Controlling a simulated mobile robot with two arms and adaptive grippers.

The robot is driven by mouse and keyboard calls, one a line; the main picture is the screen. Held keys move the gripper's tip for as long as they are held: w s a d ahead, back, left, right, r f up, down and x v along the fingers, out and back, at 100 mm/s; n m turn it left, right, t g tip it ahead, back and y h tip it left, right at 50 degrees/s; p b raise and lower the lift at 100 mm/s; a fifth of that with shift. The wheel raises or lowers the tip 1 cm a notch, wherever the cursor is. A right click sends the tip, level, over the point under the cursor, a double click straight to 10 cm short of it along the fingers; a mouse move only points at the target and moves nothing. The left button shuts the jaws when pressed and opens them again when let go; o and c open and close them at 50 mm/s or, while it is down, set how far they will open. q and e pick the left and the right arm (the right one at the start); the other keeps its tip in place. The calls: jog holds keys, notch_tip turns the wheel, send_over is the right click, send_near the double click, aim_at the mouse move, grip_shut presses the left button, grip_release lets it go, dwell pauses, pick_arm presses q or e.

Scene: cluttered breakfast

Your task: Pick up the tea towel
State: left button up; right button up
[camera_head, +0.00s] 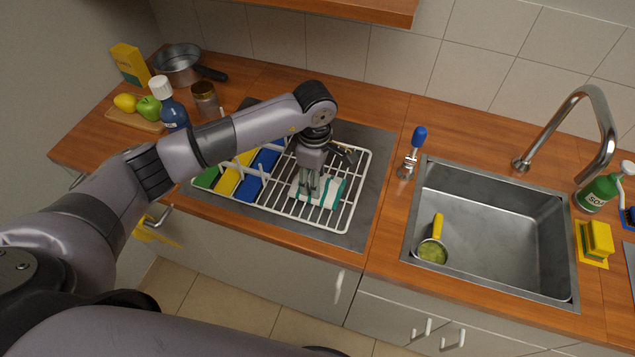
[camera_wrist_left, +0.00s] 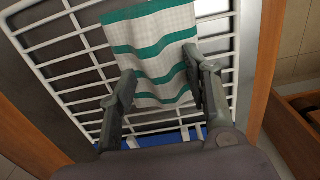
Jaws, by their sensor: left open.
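The tea towel (camera_head: 328,190) is white with green stripes and lies on the white wire rack (camera_head: 352,200) on the counter. It also shows in the left wrist view (camera_wrist_left: 155,50), spread over the bars. My left gripper (camera_head: 311,188) points down at the towel's left part in the head view. In the left wrist view its two open fingers (camera_wrist_left: 160,88) stand on either side of the towel's near part. I cannot tell whether the fingertips touch the cloth. My right gripper is not in view.
Green, yellow and blue boards (camera_head: 232,178) stand in the rack left of the towel. A blue bottle (camera_head: 172,108), a jar (camera_head: 205,99) and a pot (camera_head: 178,65) are behind left. A blue-handled tool (camera_head: 413,150) and the sink (camera_head: 487,220) are to the right.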

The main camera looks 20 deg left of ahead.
pick_arm(q)
jog(key=shift+c, duration=0.4)
grip_shut()
jog(key=shift+r, duration=0.1)
notch_tip(320, 180, up, 20)
jog(key=b, duration=0.4)
dwell(0.4)
